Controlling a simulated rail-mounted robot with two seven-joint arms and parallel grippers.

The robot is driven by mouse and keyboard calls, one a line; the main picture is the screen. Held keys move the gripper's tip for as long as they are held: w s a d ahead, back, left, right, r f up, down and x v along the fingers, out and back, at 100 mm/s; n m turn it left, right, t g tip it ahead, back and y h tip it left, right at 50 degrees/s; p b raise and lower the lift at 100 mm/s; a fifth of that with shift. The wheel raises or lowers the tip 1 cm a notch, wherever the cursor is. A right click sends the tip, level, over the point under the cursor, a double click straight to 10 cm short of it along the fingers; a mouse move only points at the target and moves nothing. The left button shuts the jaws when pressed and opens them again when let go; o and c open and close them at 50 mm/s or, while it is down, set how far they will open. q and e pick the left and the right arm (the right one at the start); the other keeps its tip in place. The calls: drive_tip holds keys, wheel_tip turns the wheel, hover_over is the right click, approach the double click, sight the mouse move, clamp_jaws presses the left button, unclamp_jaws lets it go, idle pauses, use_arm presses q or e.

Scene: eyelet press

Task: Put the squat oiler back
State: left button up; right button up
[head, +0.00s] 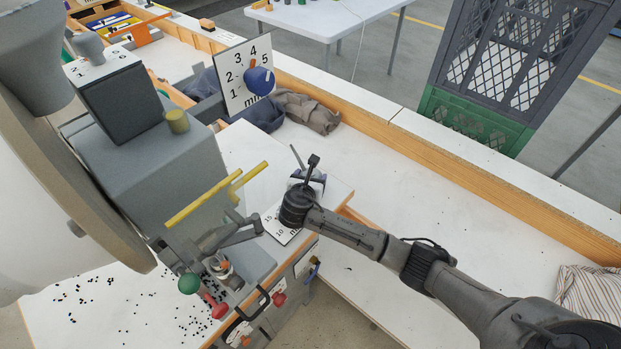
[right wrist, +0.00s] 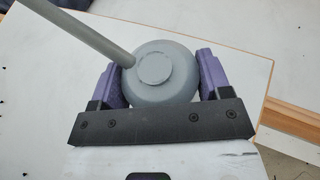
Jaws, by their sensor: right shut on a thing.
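The squat oiler is grey, with a round body (right wrist: 165,75) and a long thin spout; in the right wrist view it fills the space between my purple fingers. In the head view its spout (head: 297,156) sticks up beside my right gripper (head: 308,182), which mostly hides the body. My right gripper is shut around the oiler's body, over the right end of the white bench top (head: 335,195). I cannot tell whether the oiler's base touches the surface. My left gripper is not in view.
The grey eyelet press (head: 150,160), with yellow bars and a green knob (head: 189,284), stands left of my gripper. A white number card (head: 280,226) lies just below it. A dark cloth (head: 308,112) lies behind. The long white bench (head: 430,200) to the right is mostly clear.

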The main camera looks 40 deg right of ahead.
drive_tip(key=o, duration=0.6)
drive_tip(key=shift+f, duration=0.1)
drive_tip(key=shift+c, duration=0.2)
drive_tip(key=o, duration=0.4)
drive_tip(key=shift+o, duration=0.3)
drive_tip(key=shift+a+r, duration=0.1)
drive_tip(key=shift+r, duration=0.1)
drive_tip(key=p+v, duration=0.2)
drive_tip(key=v, duration=0.8)
drive_tip(key=shift+s+a+p, duration=0.2)
drive_tip(key=shift+p, duration=0.1)
drive_tip(key=shift+s+a+r, duration=0.25)
drive_tip(key=shift+s+a, duration=0.1)
drive_tip(key=shift+a, duration=0.15)
